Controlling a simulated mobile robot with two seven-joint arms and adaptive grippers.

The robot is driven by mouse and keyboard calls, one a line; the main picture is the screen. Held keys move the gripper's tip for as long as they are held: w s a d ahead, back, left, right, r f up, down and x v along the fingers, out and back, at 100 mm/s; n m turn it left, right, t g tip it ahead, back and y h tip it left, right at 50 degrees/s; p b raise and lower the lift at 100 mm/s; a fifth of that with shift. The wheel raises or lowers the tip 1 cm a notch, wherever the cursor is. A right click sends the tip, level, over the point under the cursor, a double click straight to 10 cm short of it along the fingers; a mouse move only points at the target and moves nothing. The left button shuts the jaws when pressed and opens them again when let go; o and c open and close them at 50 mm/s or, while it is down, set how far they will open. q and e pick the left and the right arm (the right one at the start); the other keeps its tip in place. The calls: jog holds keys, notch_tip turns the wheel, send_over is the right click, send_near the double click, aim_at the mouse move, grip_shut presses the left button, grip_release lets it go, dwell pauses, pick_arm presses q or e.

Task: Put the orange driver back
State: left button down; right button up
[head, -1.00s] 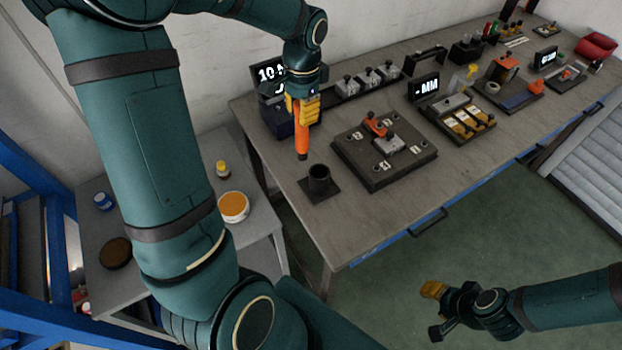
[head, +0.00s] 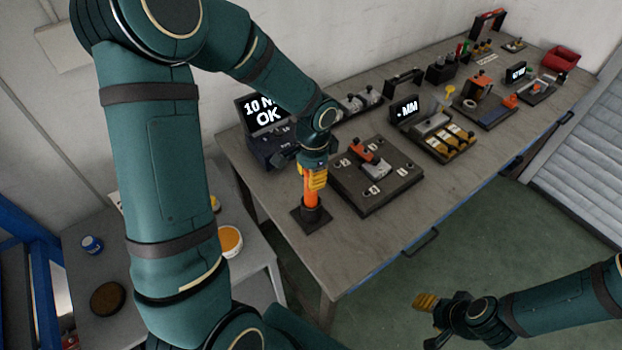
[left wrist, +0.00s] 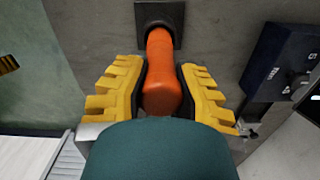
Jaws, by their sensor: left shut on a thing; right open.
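The orange driver (head: 310,190) stands upright with its lower end in the black cup-shaped holder (head: 312,218) near the table's front left. The left wrist view also shows the driver (left wrist: 160,75) running into the holder (left wrist: 160,14). My left gripper (head: 313,180) is shut on the driver's upper part, with yellow fingers on both sides of it. In the left wrist view the left gripper (left wrist: 161,95) has one finger on each side of the handle. My right gripper (head: 428,320) is open and empty over the floor, off the table's front edge. The driver's tip is hidden inside the holder.
A dark fixture plate (head: 376,178) with an orange clamp stands just right of the holder. A display box reading "10 N OK" (head: 268,125) stands behind it. A side table (head: 150,275) with a jar and tub is at left. More fixtures line the table to the right.

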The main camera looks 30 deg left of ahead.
pick_arm(q)
jog(key=shift+f, duration=0.55)
jog(key=shift+f, duration=0.1)
jog(key=c, duration=0.9)
grip_release()
